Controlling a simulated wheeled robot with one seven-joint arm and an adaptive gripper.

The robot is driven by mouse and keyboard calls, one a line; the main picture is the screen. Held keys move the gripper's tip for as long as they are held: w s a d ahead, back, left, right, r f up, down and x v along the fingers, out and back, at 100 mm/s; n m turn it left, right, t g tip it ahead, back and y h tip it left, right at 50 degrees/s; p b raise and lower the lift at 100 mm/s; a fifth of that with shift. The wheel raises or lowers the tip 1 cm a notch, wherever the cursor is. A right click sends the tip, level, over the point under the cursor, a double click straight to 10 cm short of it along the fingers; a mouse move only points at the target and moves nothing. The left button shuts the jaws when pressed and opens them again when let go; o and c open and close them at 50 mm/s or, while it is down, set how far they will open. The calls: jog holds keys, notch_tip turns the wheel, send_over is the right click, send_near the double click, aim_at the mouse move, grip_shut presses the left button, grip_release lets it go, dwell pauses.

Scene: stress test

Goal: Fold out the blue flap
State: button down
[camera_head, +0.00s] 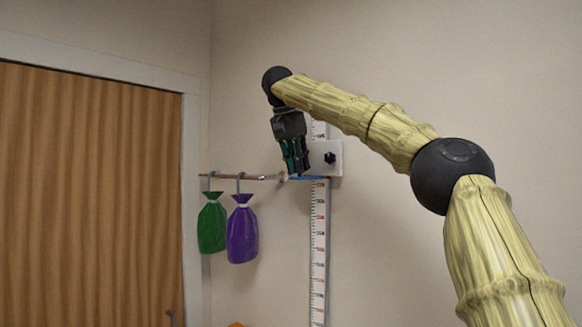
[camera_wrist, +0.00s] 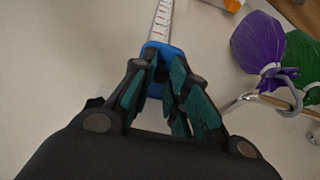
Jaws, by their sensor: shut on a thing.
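The blue flap (camera_head: 309,179) shows edge-on in the head view as a thin, nearly level strip, in front of a white measuring strip (camera_head: 318,235) on the wall. In the wrist view the blue flap (camera_wrist: 161,48) is a rounded piece at the end of the measuring strip (camera_wrist: 163,18). My gripper (camera_head: 296,171) points down, with its fingertips at the left part of the flap. In the wrist view my gripper (camera_wrist: 158,70) has its fingers on either side of the flap's near part, shut on it. The fingers hide that part.
A rod (camera_head: 240,177) sticks out beside my fingers, with a green bag (camera_head: 212,223) and a purple bag (camera_head: 242,229) hanging from hooks. A white plate with a black knob (camera_head: 330,158) is just right of my gripper. A brown corrugated door (camera_head: 90,200) stands left.

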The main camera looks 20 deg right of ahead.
jog(key=shift+d+r, duration=0.1)
jog(key=shift+r, duration=0.1)
jog(key=c, duration=1.6)
grip_release()
jog(key=shift+c, duration=0.2)
jog(key=o, duration=0.3)
jog(key=shift+w+f, duration=0.1)
jog(key=v, duration=0.7)
jog(key=shift+r, duration=0.25)
jog(key=shift+d, duration=0.1)
